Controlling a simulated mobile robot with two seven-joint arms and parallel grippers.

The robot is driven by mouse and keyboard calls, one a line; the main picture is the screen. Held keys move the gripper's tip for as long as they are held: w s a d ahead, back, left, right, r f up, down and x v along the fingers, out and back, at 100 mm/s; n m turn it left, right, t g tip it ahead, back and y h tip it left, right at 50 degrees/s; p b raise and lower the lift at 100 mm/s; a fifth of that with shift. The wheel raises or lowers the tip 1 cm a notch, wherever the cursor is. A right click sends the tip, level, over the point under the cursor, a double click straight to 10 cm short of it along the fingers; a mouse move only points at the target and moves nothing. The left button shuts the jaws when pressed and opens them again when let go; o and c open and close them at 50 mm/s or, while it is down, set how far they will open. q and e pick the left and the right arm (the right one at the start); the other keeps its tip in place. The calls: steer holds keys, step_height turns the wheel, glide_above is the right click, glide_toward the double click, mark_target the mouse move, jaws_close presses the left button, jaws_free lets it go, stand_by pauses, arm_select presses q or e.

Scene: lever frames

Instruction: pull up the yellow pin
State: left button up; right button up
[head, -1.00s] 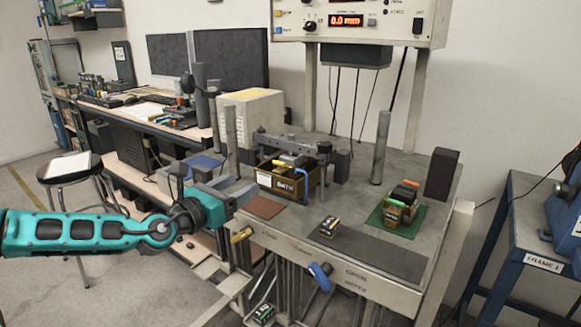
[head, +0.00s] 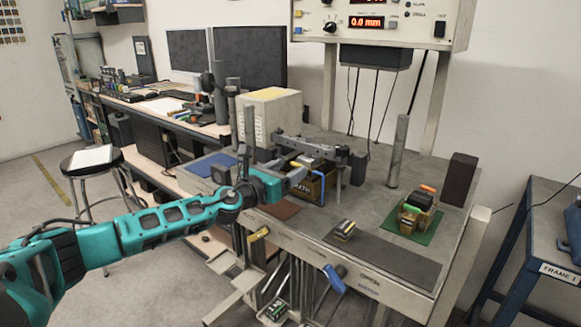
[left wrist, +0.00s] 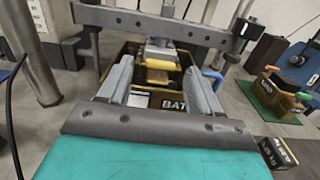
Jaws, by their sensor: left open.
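A yellow piece (left wrist: 160,66) that looks like the pin shows in the left wrist view, below a grey block at the clamp bar over the brown box marked BATH (head: 318,188). My left gripper (head: 297,179) is open at the front of this box and hides much of it in the head view. In the left wrist view its two grey fingers (left wrist: 160,88) stand either side of the yellow piece, apart from it as far as I can tell. A separate yellow handle (head: 260,234) sticks out at the table's front edge. My right gripper is not in view.
A grey bar (head: 312,147) spans above the box, with a blue bent handle (head: 308,163) beside it. A post (head: 398,150) stands to the right. A small block (head: 344,230) and an orange-topped box on a green mat (head: 432,232) sit right. A blue lever (head: 333,278) hangs in front.

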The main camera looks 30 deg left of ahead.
arm_select(q)
steer(key=shift+w+d, duration=0.1)
steer(key=shift+w, duration=0.6)
steer(key=shift+c, duration=0.2)
jaws_close()
